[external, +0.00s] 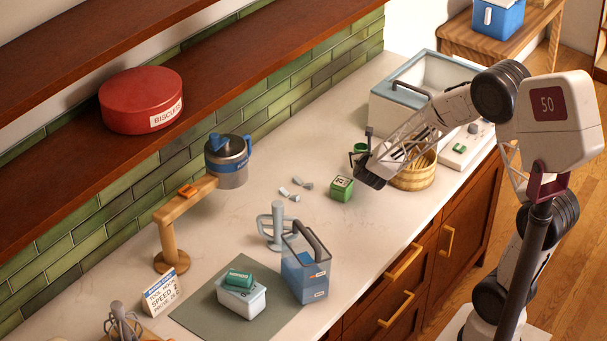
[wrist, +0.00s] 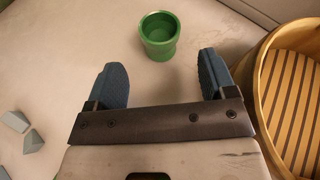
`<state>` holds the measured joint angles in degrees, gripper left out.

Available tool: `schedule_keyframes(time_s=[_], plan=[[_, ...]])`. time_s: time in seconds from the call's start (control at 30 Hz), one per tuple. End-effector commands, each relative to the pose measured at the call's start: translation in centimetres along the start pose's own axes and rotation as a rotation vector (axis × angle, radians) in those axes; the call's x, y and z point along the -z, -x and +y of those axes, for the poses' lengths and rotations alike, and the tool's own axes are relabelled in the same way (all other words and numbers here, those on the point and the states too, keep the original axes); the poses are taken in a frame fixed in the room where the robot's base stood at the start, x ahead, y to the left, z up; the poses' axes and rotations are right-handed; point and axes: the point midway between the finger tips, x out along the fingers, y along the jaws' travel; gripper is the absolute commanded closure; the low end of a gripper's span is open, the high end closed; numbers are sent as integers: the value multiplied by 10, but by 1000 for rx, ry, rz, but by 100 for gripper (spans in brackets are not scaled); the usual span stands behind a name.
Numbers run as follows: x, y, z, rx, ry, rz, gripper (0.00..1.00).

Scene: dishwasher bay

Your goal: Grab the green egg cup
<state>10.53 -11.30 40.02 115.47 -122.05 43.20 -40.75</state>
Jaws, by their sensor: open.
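The green egg cup (wrist: 159,35) stands upright in the wrist view, open at the top, on the pale counter. It is a little ahead of my gripper (wrist: 163,77), roughly centred between the two blue fingertips and apart from them. My gripper is open and empty, with its fingers spread wide. In the external view my gripper (external: 363,152) is low over the counter near the bamboo basket. A small green piece of the egg cup (external: 359,148) shows there beside the fingers, and the rest is hard to make out.
The round bamboo basket (wrist: 258,82) is close to the right finger. A green box with a white label (external: 341,190) stands near my gripper. Small grey pieces (wrist: 15,121) lie to the left. A grey-white bin (external: 388,112) stands behind. Open counter lies left of the egg cup.

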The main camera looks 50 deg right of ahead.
Motion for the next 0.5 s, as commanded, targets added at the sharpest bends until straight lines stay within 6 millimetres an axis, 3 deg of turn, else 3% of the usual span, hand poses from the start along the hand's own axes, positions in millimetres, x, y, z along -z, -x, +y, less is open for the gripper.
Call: schedule_keyframes(time_s=[0.5], plan=[[0,-23,0,1,0,1,23]])
